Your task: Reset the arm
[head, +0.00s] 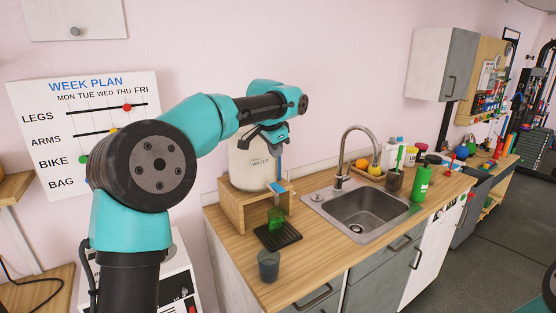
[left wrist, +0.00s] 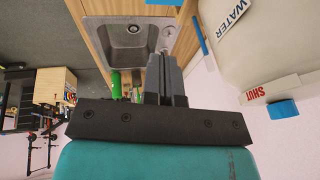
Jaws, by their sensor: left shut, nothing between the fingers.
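My left arm reaches in from the left in the head view, and its left gripper (head: 268,138) is by the upper front of the white water container (head: 246,165). The fingers are shut and empty; they show up close in the left wrist view (left wrist: 164,62). The container also shows there at the upper right (left wrist: 265,45), with a "SHUT" label (left wrist: 257,93) and blue parts, apart from the fingers.
The container stands on a wooden stand (head: 232,206). A green cup (head: 276,217) is on a black rack (head: 278,238), and a grey cup (head: 268,266) stands in front. The sink (head: 362,212) with its faucet (head: 342,165) lies to the right, near a green bottle (head: 420,184).

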